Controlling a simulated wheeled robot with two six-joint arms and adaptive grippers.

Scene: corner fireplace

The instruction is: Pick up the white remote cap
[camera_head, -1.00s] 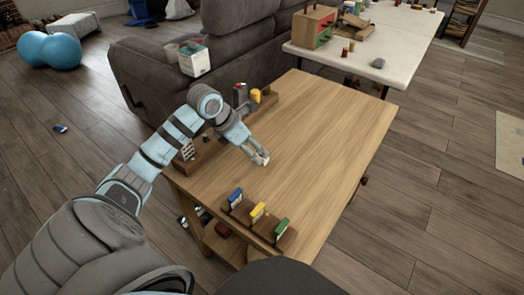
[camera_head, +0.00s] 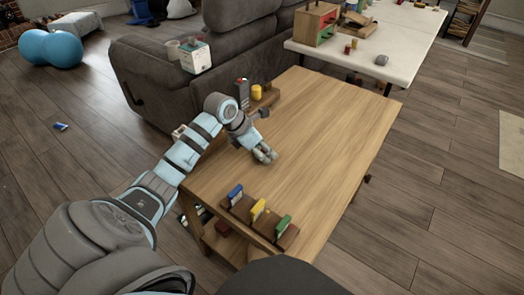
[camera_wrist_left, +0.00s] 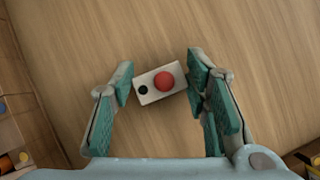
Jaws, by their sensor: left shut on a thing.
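The white remote cap (camera_wrist_left: 150,88), a small white block with a red round button and a smaller black one, sits between the fingers of my left gripper (camera_wrist_left: 160,78) in the left wrist view. My right gripper is not in view.
A wooden rack (camera_head: 262,228) with blue, yellow and green pieces stands at the table's near edge. A yellow cylinder (camera_head: 257,92) stands on a wooden holder at the far left. A grey sofa (camera_head: 225,50) borders the table's far-left side. The table's right half is clear.

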